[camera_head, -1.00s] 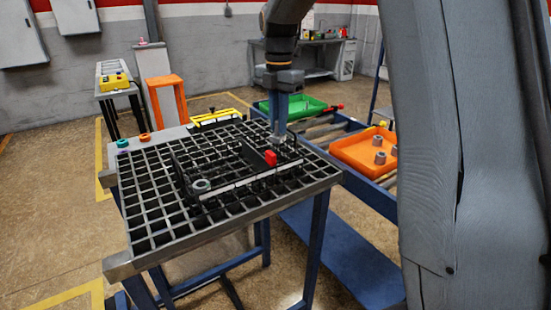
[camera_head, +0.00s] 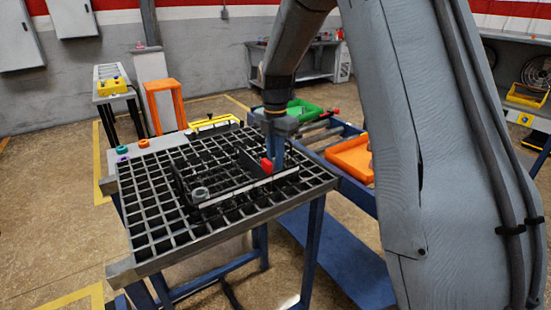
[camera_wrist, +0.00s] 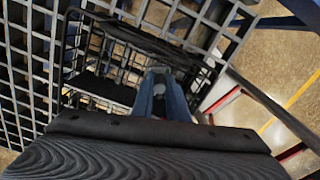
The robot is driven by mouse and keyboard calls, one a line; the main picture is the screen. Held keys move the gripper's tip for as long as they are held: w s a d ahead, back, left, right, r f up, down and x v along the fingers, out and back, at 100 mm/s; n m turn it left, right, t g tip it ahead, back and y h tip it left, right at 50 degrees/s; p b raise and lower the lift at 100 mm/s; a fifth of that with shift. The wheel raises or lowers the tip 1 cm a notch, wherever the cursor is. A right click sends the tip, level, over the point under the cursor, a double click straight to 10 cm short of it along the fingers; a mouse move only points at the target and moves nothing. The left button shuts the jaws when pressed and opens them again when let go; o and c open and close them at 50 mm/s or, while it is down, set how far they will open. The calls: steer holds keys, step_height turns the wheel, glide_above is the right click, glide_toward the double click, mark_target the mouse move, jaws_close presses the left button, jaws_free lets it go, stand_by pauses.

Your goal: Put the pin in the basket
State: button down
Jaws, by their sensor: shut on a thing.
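The basket (camera_head: 232,191) is a black wire frame with a pale strip along its front edge, lying on a dark grid-topped table. A grey ring-shaped part (camera_head: 200,193) sits in its front left corner. My gripper (camera_head: 276,168) points down with blue fingers at the basket's right end, beside a red piece (camera_head: 266,164). In the wrist view the blue fingers are close together over the basket's mesh (camera_wrist: 95,85), shut on a small grey pin (camera_wrist: 159,89). The pin is mostly hidden by the fingers, and I cannot tell whether it touches the basket floor.
The grid table (camera_head: 150,228) has open cells around the basket. An orange tray (camera_head: 350,160), partly behind my arm, and a green tray (camera_head: 303,111) stand on a blue-framed table behind right.

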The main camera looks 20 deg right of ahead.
steer(key=shift+f, duration=0.1)
steer(key=c, duration=1.7)
jaws_free()
steer(key=shift+c, duration=0.2)
step_height(320, 180, up, 12)
steer(key=b, duration=0.4)
steer(key=shift+s, duration=0.1)
